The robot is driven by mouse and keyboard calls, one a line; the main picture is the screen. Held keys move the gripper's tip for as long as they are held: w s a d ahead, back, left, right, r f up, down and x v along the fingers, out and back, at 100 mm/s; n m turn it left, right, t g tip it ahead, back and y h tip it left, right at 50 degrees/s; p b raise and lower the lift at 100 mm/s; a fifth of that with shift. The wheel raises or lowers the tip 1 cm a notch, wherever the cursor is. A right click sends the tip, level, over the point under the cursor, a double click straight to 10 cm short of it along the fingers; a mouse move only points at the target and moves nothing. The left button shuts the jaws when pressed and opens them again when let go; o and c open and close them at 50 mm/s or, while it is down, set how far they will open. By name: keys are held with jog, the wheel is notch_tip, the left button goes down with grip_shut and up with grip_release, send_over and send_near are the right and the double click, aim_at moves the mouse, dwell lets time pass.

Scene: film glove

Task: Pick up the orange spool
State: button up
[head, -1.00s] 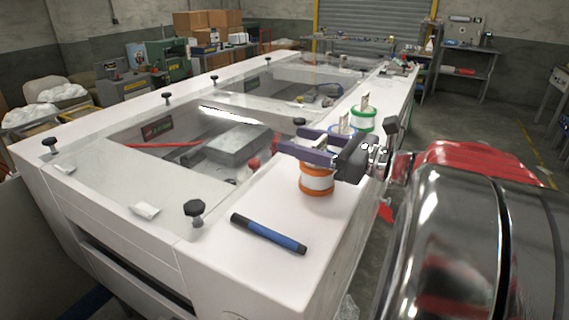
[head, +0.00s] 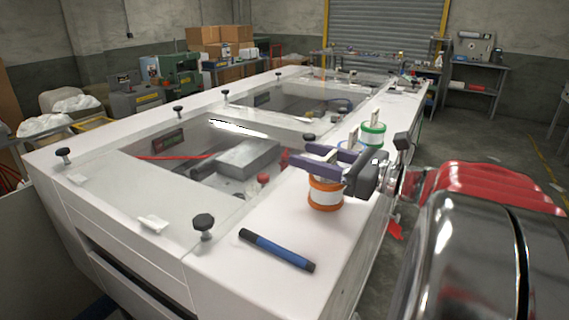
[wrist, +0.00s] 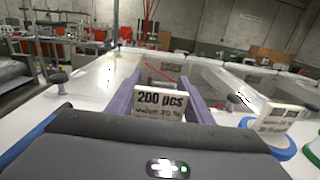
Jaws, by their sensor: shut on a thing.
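The orange spool (head: 325,196), white-banded with orange flanges, stands upright near the front end of the white bench top. My gripper (head: 305,161) reaches in from the right, its purple fingers shut on the upper part of the spool. In the wrist view, a tag reading "200 pcs" (wrist: 160,99) stands between my fingers (wrist: 160,84), and the dark gripper body hides the spool itself. I cannot make out any gap between the spool and the bench.
A green spool (head: 373,134) and a blue spool (head: 351,144) stand just behind my gripper. A blue marker (head: 277,250) lies in front. Black knobs (head: 203,224) stand up along the glass-covered bench. The bench edge is close on the right.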

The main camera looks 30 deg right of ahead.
notch_tip(320, 180, up, 10)
dwell(0.5)
